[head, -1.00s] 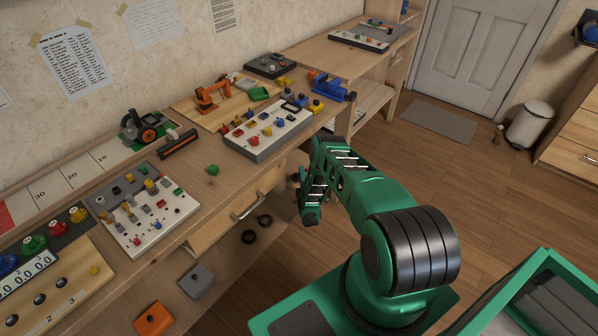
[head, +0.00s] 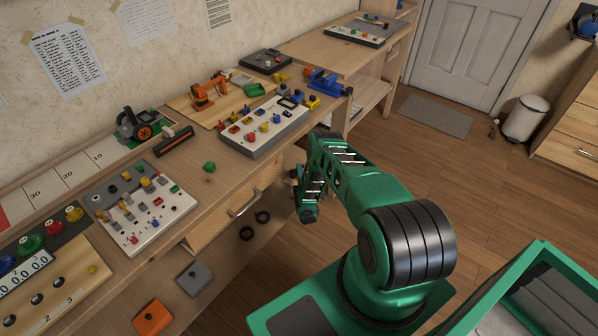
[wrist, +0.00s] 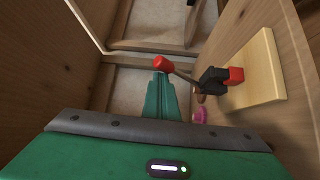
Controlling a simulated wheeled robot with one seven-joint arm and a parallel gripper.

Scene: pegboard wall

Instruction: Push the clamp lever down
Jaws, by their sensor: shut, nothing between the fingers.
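The clamp (wrist: 212,80) shows in the wrist view, right of centre, with a dark body and a red part at its right end. It is fixed to a pale wooden plate (wrist: 262,70). Its lever (wrist: 182,73) is a thin dark rod sticking out to the left, ending in a red knob (wrist: 164,63). My gripper (wrist: 160,80) is shut and empty, its green fingers just below the red knob in the picture. I cannot tell whether they touch it. In the head view I cannot make out this clamp, and my arm covers that area.
A wooden bench front (head: 232,200) with a drawer stands left of my arm. The bench top carries switch boards (head: 146,210) and a blue vise (head: 324,80). A pink round thing (wrist: 201,114) is below the clamp. Open floor (head: 440,190) lies to the right.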

